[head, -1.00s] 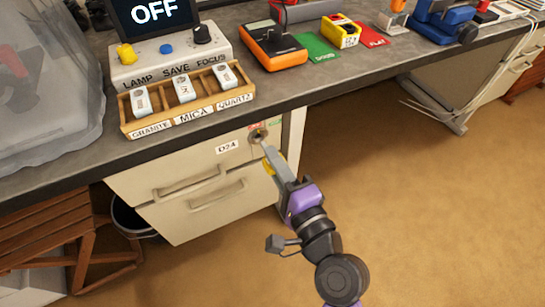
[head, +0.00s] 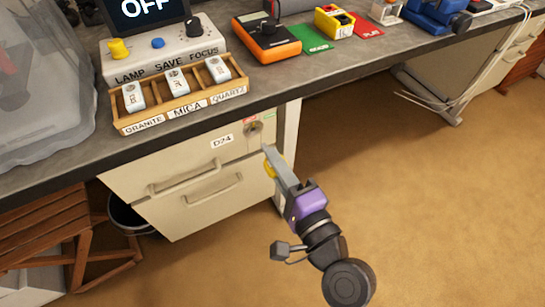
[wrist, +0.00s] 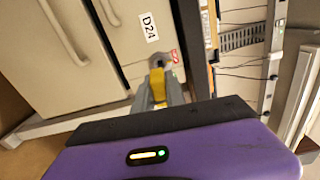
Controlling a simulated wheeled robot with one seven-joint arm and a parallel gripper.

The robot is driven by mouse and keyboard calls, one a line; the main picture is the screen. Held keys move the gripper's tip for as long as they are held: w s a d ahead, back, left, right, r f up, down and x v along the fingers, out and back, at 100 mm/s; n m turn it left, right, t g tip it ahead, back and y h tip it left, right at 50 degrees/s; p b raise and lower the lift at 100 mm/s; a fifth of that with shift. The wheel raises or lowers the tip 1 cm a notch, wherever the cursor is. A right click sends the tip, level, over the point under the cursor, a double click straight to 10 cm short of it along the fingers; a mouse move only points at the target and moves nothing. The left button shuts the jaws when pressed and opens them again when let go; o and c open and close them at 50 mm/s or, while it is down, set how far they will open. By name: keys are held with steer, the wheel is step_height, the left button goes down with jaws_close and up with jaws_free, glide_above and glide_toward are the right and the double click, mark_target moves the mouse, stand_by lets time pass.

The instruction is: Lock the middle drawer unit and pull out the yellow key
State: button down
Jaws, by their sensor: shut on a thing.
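The cream drawer unit (head: 222,192) labelled D24 stands under the bench, its drawers shut. Its round lock (head: 253,128) is at the upper right of the front, beside small red and green tags. My gripper (head: 267,152) is shut on the yellow key (wrist: 158,82), whose yellow part also shows beside the fingers in the head view (head: 270,170). The fingertips are just below and right of the lock, with a small gap in the head view. In the wrist view the key lines up with the lock (wrist: 157,62). The key's tip is hidden, so I cannot tell whether it is still inside.
The bench top (head: 300,85) overhangs the unit. It carries a wooden rack (head: 180,105) of labelled samples, a lamp control box (head: 165,50), an orange meter (head: 267,40) and a clear bin (head: 40,85). A wooden stool (head: 45,240) stands at left. The floor at right is clear.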

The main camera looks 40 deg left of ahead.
steer(key=shift+v, duration=1.5)
